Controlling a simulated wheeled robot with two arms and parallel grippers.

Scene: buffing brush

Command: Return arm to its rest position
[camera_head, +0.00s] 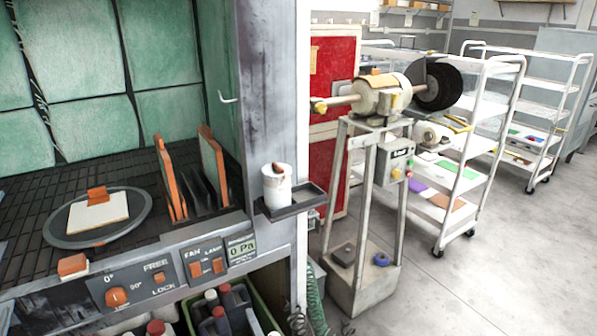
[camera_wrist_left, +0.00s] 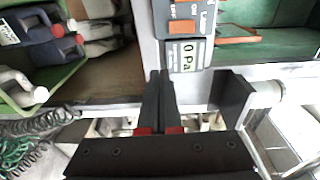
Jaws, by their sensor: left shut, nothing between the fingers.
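My left gripper (camera_wrist_left: 160,78) shows in the left wrist view, its two dark fingers together with nothing between them. In that picture the fingertips lie just below the grey pressure display (camera_wrist_left: 184,54) reading 0 Pa; I cannot tell the distance between them. The same display (camera_head: 241,248) is on the cabinet's front panel in the head view. I cannot make out either gripper in the head view. My right gripper is in neither view.
The cabinet holds a round turntable (camera_head: 140,217) with a pale square block. A white cup (camera_head: 276,190) stands on a black side shelf (camera_head: 312,194). The buffing machine (camera_head: 380,98) stands right of it, before wheeled racks (camera_head: 482,150). Bottles sit in a green crate (camera_wrist_left: 70,72). Floor at right is clear.

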